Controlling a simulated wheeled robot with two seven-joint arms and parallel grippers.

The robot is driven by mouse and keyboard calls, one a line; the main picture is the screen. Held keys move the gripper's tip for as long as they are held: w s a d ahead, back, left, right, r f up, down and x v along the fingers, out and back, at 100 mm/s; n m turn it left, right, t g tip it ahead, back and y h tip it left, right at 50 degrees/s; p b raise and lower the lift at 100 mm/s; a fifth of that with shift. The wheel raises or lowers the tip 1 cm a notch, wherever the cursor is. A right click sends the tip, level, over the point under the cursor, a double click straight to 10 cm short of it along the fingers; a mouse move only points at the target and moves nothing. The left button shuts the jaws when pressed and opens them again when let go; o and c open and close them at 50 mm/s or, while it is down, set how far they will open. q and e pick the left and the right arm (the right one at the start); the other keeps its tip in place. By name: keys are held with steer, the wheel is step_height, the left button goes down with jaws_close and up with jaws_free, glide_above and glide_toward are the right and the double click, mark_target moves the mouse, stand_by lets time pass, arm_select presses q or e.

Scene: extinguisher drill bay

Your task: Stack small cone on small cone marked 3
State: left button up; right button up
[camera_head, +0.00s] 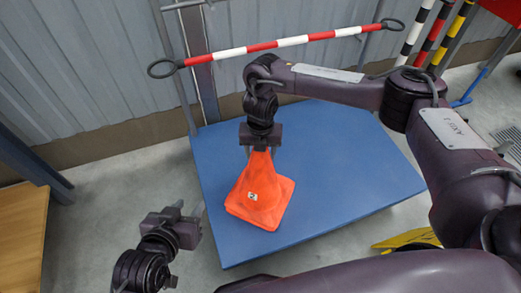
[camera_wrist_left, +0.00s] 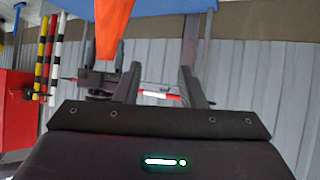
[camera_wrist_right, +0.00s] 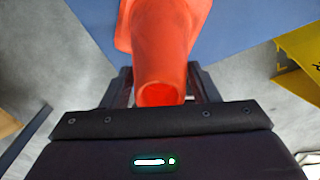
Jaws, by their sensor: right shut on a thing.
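An orange cone (camera_head: 262,182) stands upright on the blue platform (camera_head: 345,155), with a small white number label on its side that is too small to read surely. The base flares to the right; I cannot tell whether a second cone is nested there. My right gripper (camera_head: 260,148) is shut on the cone's narrow top from above. The right wrist view shows the cone (camera_wrist_right: 165,45) between the fingers (camera_wrist_right: 162,88). My left gripper (camera_head: 187,209) is open and empty, left of the platform. The left wrist view shows its fingers (camera_wrist_left: 163,88) apart, with orange beyond them.
A red-and-white bar (camera_head: 290,42) crosses behind the platform, before a corrugated wall. Striped poles (camera_head: 440,35) stand at the back right. A yellow piece (camera_head: 407,240) lies at the platform's front right. A wooden surface (camera_head: 22,235) is at the left. Much of the platform is bare.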

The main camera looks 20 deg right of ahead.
steer(key=shift+f+b, duration=0.3)
steer(key=shift+f, duration=0.15)
steer(key=o, duration=1)
arm_select(q)
steer(key=w+r+t, duration=0.1)
steer(key=w+r, duration=0.1)
steer(key=r, duration=0.1)
steer(key=w+r+t, duration=0.1)
steer(key=shift+d+r+t+h, duration=0.3)
steer(key=shift+h, duration=0.1)
arm_select(e)
steer(key=o, duration=0.5)
